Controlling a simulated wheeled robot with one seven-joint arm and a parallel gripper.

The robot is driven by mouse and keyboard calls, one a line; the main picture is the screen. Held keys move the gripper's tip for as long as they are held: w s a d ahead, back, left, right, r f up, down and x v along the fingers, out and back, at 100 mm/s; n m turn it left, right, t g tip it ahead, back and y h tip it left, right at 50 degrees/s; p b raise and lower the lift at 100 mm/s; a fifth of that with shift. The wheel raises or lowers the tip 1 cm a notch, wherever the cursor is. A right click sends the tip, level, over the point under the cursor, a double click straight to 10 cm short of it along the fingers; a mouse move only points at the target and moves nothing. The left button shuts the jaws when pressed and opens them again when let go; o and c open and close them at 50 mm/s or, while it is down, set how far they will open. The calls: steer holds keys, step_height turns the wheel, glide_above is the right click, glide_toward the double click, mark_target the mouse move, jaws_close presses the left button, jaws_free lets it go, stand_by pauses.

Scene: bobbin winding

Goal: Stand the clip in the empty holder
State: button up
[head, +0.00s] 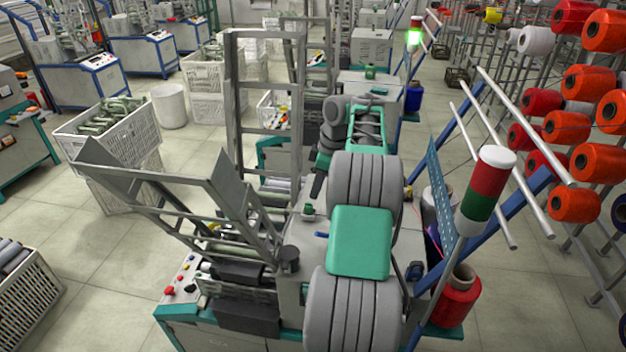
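I cannot make out the clip or the empty holder for certain. A small green piece (308,210) sits on the grey machine top left of my arm, and a small blue piece (321,234) lies just below it; both are too small to identify. My arm, with thick grey ringed joints and a teal cover, reaches away over the machine. A dark part near its far end, seemingly my gripper (318,184), hangs above and right of the green piece. Its fingers are too small and partly hidden to show whether they are open or hold anything.
The winding machine (180,312) has an upright grey frame and a tilted rack at left. A red-green signal lamp (487,190) and a red cone (457,297) stand close right. Yarn cones (575,205) fill a rack at far right. Crates (100,140) stand on the left floor.

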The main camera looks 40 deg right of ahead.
mark_target(310, 205)
steer(key=b+x, duration=0.5)
steer(key=x, duration=0.2)
steer(key=shift+w+f+b, duration=0.1)
steer(key=shift+f+b, duration=0.2)
steer(key=shift+b, duration=0.05)
steer(key=shift+c, duration=0.4)
jaws_close()
steer(key=p+v, duration=0.3)
steer(key=w+p+v, duration=0.1)
steer(key=shift+s+a+r, duration=0.2)
steer(key=shift+a+r, duration=0.15)
